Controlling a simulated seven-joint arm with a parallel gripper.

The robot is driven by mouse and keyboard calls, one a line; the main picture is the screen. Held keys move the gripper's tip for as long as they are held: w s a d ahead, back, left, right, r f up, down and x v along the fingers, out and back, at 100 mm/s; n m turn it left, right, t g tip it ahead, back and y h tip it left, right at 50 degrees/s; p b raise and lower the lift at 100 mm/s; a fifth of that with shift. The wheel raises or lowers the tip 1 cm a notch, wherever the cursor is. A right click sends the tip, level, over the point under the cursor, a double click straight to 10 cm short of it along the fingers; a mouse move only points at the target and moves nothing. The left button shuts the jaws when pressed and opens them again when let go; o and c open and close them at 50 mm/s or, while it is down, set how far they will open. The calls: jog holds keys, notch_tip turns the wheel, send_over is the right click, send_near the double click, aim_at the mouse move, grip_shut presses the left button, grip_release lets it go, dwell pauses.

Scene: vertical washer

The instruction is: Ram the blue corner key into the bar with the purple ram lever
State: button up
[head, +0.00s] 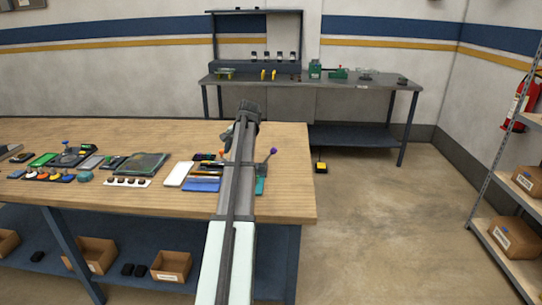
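A purple ball knob (273,151) on a thin lever shows just right of my arm, near the right end of the wooden workbench (285,205); I take it as the purple ram lever. Its base is mostly hidden behind my arm, with a teal block (261,186) showing beside it. My gripper (228,134) is at the far end of my arm, above the bench and up-left of the purple knob. Its fingers are too small and dark to tell whether they are open or hold anything. I cannot make out the blue corner key or the bar.
A white block (177,174) and a blue flat tray (202,185) lie left of my arm. Several small fixtures and coloured parts fill the bench further left. The bench's right end is bare. A grey back table (340,86) and a shelf rack (510,190) stand apart.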

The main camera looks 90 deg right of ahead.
aim_at(272, 152)
jog(key=s+d+r+m, duration=0.2)
jog(key=s+d+r, duration=0.15)
jog(key=s, duration=0.55)
jog(key=s+d+r+m, duration=0.15)
jog(key=s+d, duration=0.25)
jog(key=s, duration=0.5)
jog(key=shift+n+h, duration=0.25)
jog(key=shift+h, duration=0.15)
jog(key=x, duration=1.3)
jog(key=shift+w+d, duration=0.1)
jog(key=shift+c, duration=0.3)
grip_shut()
